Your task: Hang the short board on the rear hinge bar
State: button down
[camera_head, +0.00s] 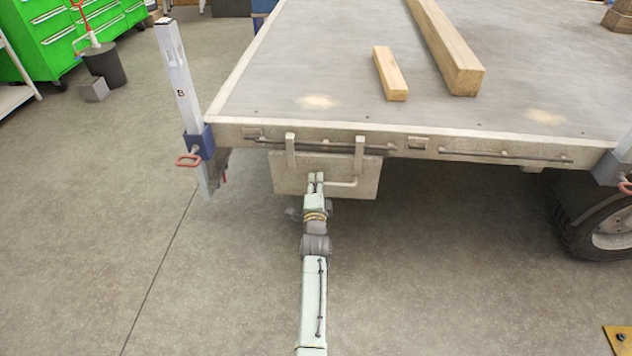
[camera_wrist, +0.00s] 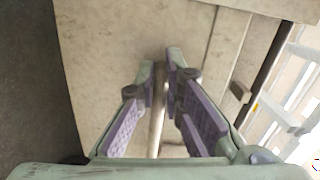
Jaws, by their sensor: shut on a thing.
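The short board (camera_head: 280,181) is a pale panel upright below the trailer bed's rear edge. Its two upright hooks, left (camera_head: 290,150) and right (camera_head: 359,153), overlap the dark rear hinge bar (camera_head: 325,147); I cannot tell whether they sit over it or just in front. My gripper (camera_head: 316,180) is shut on the board's handle (camera_head: 345,185). In the wrist view the gripper's purple-padded fingers (camera_wrist: 160,85) close around the pale handle rod (camera_wrist: 157,120), with the board's face (camera_wrist: 110,50) behind.
A second hinge bar (camera_head: 505,156) runs along the edge to the right. Corner posts stand at left (camera_head: 180,85) and right (camera_head: 622,160), with a wheel (camera_head: 600,235) below. Two wooden beams, short (camera_head: 390,75) and long (camera_head: 445,50), lie on the bed.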

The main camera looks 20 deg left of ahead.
jog(key=shift+f, duration=0.2)
jog(key=c, duration=1.6)
grip_release()
jog(key=shift+c, duration=0.2)
jog(key=shift+f, duration=0.3)
jog(key=shift+r, duration=0.1)
